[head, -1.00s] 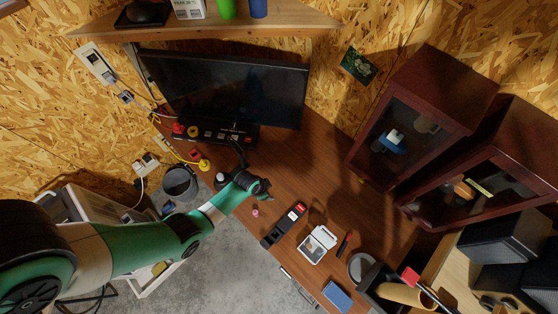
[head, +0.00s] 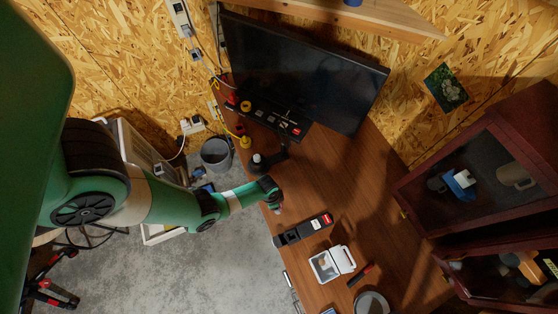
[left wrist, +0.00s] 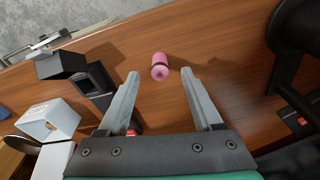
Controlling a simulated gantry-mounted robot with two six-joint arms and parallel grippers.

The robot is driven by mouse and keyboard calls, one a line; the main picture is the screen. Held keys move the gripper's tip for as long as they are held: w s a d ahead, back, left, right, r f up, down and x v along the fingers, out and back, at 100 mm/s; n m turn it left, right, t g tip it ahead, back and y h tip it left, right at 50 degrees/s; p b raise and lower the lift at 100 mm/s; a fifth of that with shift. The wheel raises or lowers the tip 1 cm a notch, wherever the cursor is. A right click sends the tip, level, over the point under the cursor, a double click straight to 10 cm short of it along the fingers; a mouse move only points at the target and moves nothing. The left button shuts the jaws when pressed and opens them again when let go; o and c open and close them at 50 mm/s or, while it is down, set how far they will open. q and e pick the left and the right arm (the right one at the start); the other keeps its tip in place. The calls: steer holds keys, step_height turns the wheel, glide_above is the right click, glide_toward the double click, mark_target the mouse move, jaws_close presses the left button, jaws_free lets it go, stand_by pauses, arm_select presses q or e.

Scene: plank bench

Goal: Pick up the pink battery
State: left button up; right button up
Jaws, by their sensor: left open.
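The pink battery (left wrist: 160,66) stands on the brown plank bench (left wrist: 215,45) in the left wrist view, its dark-centred end facing the camera. My left gripper (left wrist: 160,76) is open, with one finger on each side of the line to the battery. The battery shows just past the fingertips, between them, and neither finger visibly touches it. In the head view my left gripper (head: 275,204) is low over the bench's left edge and largely hides the battery. My right gripper is in neither view.
A black device with a red label (head: 303,230) lies close to the gripper, with a white box (head: 332,263) beyond it. A dark stand (head: 268,160) is behind the gripper. A monitor (head: 300,70) stands at the back. Bare bench lies to the right.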

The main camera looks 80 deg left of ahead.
arm_select(q)
steer(key=f+b, duration=0.1)
steer(key=f, duration=0.1)
steer(key=w+f+b, duration=0.1)
steer(key=f+b, duration=0.1)
steer(key=f, duration=0.1)
steer(key=shift+w, duration=0.2)
steer(key=shift+r, duration=0.1)
jaws_close()
